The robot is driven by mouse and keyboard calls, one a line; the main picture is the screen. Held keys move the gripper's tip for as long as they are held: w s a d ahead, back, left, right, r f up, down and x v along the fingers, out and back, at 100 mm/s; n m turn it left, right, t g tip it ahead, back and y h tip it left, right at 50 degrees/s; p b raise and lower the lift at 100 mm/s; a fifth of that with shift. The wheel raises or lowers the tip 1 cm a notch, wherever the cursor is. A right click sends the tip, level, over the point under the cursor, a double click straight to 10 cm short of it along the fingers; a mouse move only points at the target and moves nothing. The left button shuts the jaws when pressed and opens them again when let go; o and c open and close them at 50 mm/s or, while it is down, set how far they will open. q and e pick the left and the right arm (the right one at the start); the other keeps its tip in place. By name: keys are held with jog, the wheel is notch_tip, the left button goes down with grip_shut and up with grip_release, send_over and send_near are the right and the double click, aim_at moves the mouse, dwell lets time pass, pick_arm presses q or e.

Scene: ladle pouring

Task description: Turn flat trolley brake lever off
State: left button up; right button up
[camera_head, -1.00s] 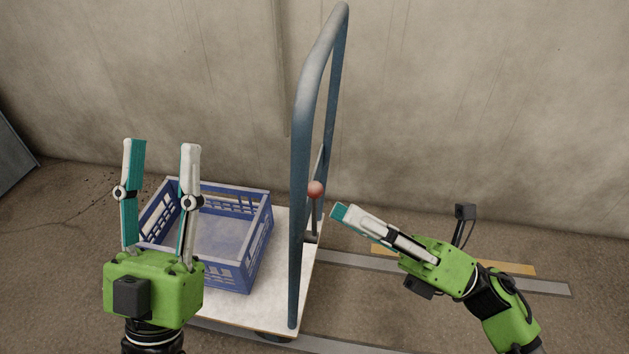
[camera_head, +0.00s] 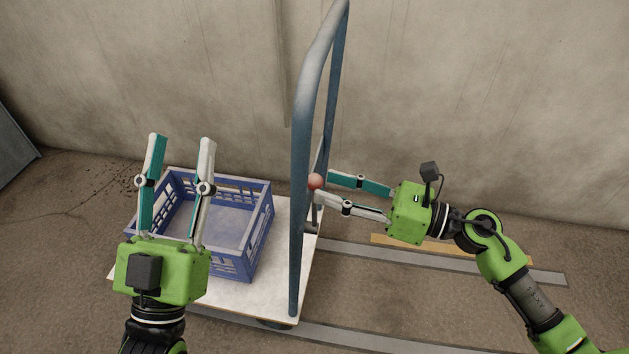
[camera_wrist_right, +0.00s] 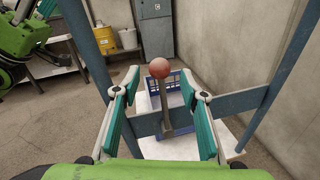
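The brake lever has a red ball knob (camera_head: 315,181) on a thin grey rod, by the blue tubular handle (camera_head: 301,160) of the flat trolley (camera_head: 270,293). In the right wrist view the knob (camera_wrist_right: 159,68) and its upright rod (camera_wrist_right: 164,104) show between and beyond the fingers. My right gripper (camera_head: 322,185) is open, its fingertips close to the knob from the right; I cannot tell if they touch it. It also shows open in the right wrist view (camera_wrist_right: 162,82). My left gripper (camera_head: 181,140) is open and empty, in front of the blue crate.
A blue crate (camera_head: 245,262) stands on the trolley deck. A concrete wall (camera_head: 450,90) runs behind. Floor stripes (camera_head: 400,258) lie right of the trolley.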

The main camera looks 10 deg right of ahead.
aim_at(314, 179)
pick_arm(q)
jog(key=shift+f, duration=0.1)
pick_arm(e)
jog(key=shift+x, duration=2.25)
grip_shut()
pick_arm(q)
jog(key=shift+w, duration=0.1)
